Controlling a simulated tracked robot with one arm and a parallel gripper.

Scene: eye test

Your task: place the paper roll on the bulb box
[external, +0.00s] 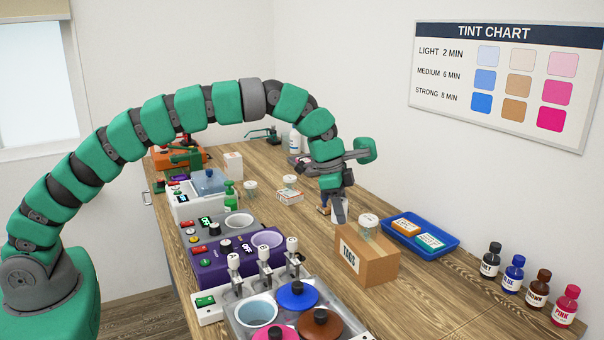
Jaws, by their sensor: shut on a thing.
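My gripper (339,212) points down over the middle of the table, just behind and left of a brown cardboard box. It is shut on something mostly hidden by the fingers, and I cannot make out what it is. A small dark and brownish thing (324,206) shows just left of the fingers; I cannot tell whether it is held. I cannot identify the paper roll with certainty. A small white and orange carton (290,197), possibly the bulb box, lies on the table left of my gripper. A white-lidded jar (290,182) is at its back edge.
The cardboard box (378,272) has a white-lidded jar (368,222) on top, close to my gripper. A blue tray (447,247) holds two packets. Several dye bottles (513,275) stand at right. Machines (208,262) and a tub rack line the left edge. Table between carton and cardboard box is mostly clear.

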